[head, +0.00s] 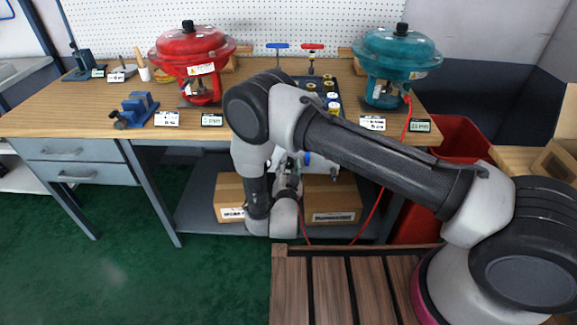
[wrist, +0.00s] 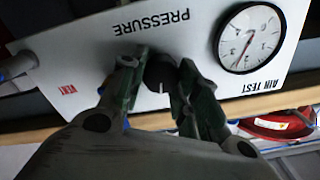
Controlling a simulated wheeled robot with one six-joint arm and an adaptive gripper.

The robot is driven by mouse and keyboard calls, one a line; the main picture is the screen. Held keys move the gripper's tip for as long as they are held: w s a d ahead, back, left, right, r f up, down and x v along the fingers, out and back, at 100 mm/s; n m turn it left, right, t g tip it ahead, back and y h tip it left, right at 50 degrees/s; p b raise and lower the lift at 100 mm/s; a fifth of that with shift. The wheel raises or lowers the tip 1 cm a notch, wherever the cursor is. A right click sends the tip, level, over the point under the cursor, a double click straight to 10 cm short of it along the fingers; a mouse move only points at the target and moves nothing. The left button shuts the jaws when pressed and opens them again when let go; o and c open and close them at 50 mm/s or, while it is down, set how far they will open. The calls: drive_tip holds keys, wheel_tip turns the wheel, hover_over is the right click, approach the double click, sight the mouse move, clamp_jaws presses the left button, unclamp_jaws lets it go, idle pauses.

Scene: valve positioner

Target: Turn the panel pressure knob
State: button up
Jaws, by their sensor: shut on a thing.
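In the wrist view the white air test panel (wrist: 95,60) shows upside down, with the label PRESSURE. The black pressure knob (wrist: 160,74) sits below that label and has a pale mark on its face. My gripper (wrist: 163,67) has one finger on each side of the knob and is shut on it. A round white gauge (wrist: 251,37) is on the panel to the right of the knob. In the head view my arm hides the knob and my gripper; only a small part of the panel shows behind the arm.
A wooden bench (head: 262,70) carries a red actuator (head: 193,50), a teal actuator (head: 397,55) and a blue vise (head: 136,110). Cardboard boxes (head: 334,200) sit on the shelf below. A red bin (head: 459,138) stands at right. A red hose (head: 373,207) hangs near my arm.

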drive_tip(key=m, duration=0.6)
drive_tip(key=shift+f, duration=0.1)
drive_tip(key=shift+d, duration=0.1)
idle(0.4)
drive_tip(key=o, duration=1)
drive_tip(key=s, duration=0.7)
drive_tip(key=shift+s, duration=0.3)
